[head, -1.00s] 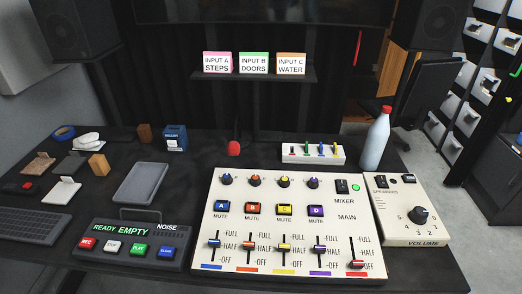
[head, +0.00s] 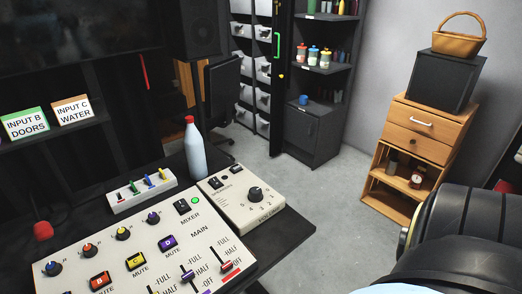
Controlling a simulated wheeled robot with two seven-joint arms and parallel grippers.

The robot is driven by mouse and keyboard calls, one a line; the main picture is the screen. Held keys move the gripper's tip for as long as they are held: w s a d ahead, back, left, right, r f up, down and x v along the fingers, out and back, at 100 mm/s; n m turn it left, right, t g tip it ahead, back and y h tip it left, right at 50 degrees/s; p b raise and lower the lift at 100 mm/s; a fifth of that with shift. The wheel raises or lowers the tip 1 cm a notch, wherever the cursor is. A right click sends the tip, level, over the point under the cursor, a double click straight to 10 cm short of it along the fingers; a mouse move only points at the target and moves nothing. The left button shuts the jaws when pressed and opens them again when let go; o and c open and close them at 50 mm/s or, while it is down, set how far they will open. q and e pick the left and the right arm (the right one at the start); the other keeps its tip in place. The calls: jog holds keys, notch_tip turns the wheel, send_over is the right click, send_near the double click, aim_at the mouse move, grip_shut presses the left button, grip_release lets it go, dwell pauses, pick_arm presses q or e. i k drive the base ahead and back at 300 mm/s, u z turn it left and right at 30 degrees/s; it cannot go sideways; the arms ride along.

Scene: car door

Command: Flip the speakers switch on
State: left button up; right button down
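The speakers switch (head: 214,183) is a small dark rocker on the cream volume box (head: 240,211), at the box's upper left corner beside the SPEAKERS label. Its on or off position is too small to tell. A black volume knob (head: 255,194) sits on the same box, with a small dark piece (head: 236,169) at its upper right. A large black part of my own arm fills the lower right corner. Neither of my grippers shows.
The cream mixer (head: 140,255) adjoins the volume box on the left. A white bottle with a red cap (head: 194,150) stands just behind the box, and a white strip with coloured levers (head: 141,191) is to its left. Open floor (head: 290,190) lies right of the desk.

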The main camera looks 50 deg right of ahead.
aim_at(214, 181)
jog(key=z, duration=1.35)
